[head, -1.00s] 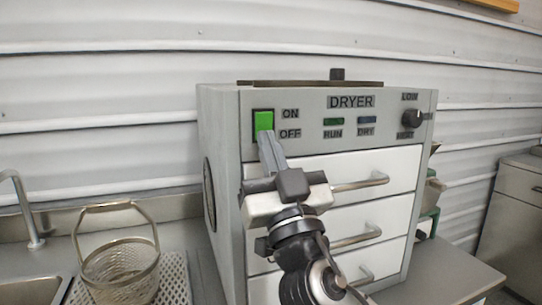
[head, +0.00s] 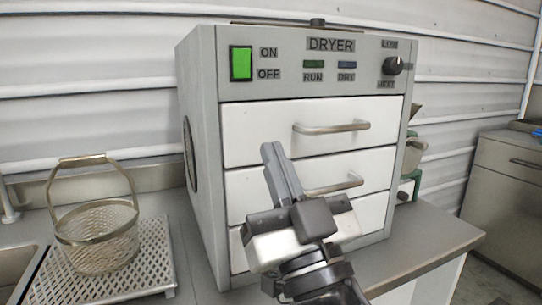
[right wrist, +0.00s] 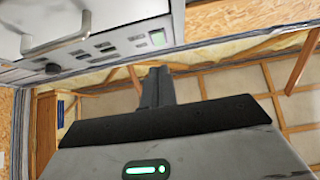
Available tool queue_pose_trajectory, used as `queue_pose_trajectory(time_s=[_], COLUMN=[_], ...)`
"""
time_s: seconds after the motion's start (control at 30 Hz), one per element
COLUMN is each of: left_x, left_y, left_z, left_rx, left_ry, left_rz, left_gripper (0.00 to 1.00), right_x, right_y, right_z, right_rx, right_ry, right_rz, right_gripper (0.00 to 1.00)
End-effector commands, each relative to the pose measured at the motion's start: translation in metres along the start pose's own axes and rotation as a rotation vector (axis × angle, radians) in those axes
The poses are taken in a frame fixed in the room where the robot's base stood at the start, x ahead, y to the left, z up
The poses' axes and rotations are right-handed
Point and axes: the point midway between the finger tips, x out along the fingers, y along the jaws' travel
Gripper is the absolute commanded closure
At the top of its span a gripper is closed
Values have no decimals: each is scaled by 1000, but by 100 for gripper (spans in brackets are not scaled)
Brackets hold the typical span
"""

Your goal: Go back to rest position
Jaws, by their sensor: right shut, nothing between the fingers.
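The grey dryer (head: 198,150) stands on the counter in the middle of the head view, with its drawers shut. Its green ON/OFF switch (head: 240,64) is lit at the upper left of the front panel. My right gripper (head: 270,150) is shut and empty, in front of the drawers and below the switch, apart from it. In the right wrist view my right gripper (right wrist: 157,75) shows its fingers together, with the dryer (right wrist: 90,45) at the upper left, appearing upside down. My left gripper is in neither view.
A wire basket (head: 97,238) with a raised handle stands on a perforated tray (head: 155,265) left of the dryer. A sink edge shows at the far left. The counter (head: 430,235) right of the dryer is bare in front. A grey cabinet (head: 505,185) stands far right.

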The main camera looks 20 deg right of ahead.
Motion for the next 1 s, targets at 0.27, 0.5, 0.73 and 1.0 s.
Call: queue_pose_trajectory(time_s=[0.27, 0.5, 0.73, 1.0], left_x=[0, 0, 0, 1], left_y=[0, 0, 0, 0], left_z=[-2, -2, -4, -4], left_rx=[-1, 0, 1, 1], left_ry=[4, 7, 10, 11], left_rz=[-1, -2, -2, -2], left_gripper=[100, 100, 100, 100], right_x=[0, -2, -50, -199], right_y=[0, 4, 47, 76], right_z=[0, 7, 103, 211], right_rx=[0, 0, -47, -125], right_ry=[0, -31, -469, -1215], right_rz=[0, 15, 171, 195], right_gripper=[100, 100, 100, 100])
